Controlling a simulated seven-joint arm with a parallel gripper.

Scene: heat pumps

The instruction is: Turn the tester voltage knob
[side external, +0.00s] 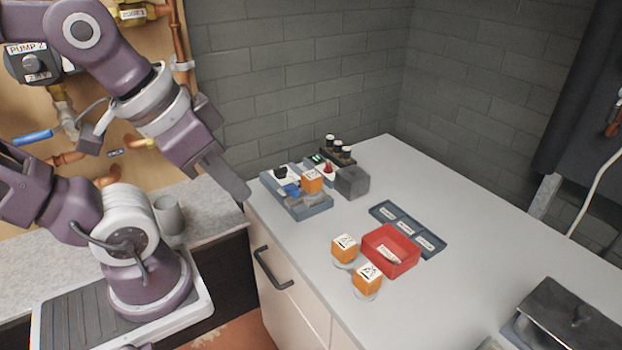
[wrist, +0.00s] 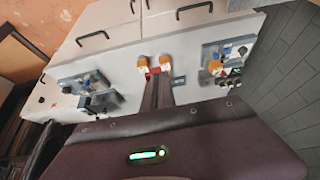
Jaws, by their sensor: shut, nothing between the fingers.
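The tester assembly (side external: 297,200) is a blue-grey tray at the back left of the white counter. It carries a white panel with a black knob (side external: 281,172), a blue part (side external: 291,190) and an orange block (side external: 311,181). I cannot tell for certain that this knob is the voltage knob. My gripper (side external: 243,192) is shut and empty, in the air to the left of the tray in the side view. In the wrist view my gripper (wrist: 158,82) points over the counter, and the tray cluster (wrist: 225,62) appears to its right, too small to read.
A dark grey box (side external: 351,182) and a black rack of several capped items (side external: 338,151) stand beside the tester. A red bin (side external: 391,250), two orange blocks (side external: 344,248) and a blue labelled tray (side external: 409,228) lie farther forward.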

